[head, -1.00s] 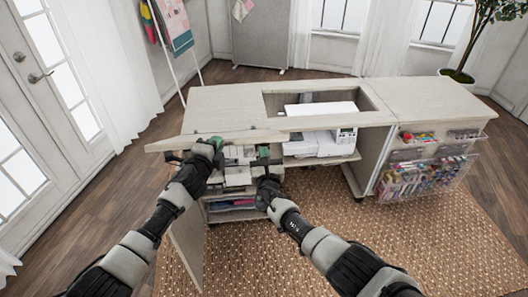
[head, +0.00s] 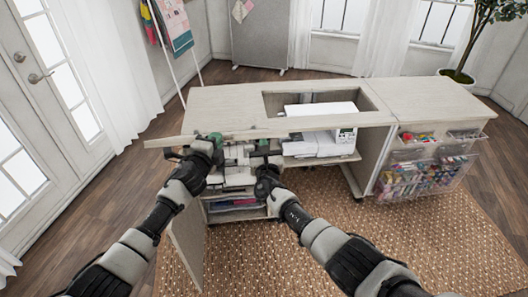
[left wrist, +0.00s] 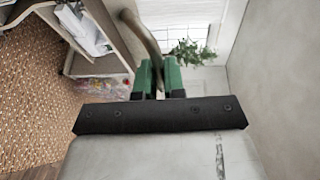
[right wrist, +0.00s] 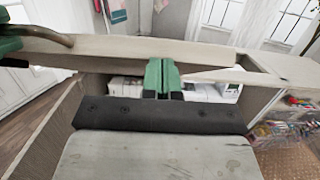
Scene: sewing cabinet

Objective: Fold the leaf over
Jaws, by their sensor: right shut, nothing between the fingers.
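The leaf (head: 235,134) is the long pale wood panel along the front edge of the cabinet top (head: 225,101). It is seen nearly edge-on in the head view and also crosses the right wrist view (right wrist: 115,48). A curved brown handle (left wrist: 140,35) runs down between the green fingers of my left gripper (left wrist: 160,75), which looks closed around it. The handle also shows in the right wrist view (right wrist: 48,35). My right gripper (right wrist: 162,75) is shut and empty, with its green fingertips in front of the leaf. Contact with the leaf is unclear.
A white sewing machine (head: 320,143) sits in the cabinet opening. Shelves (head: 235,205) are below the leaf. A clear organiser with colourful supplies (head: 420,175) hangs at the right. A cabinet door (head: 187,230) stands open at the left. A woven rug (head: 330,240) covers the floor.

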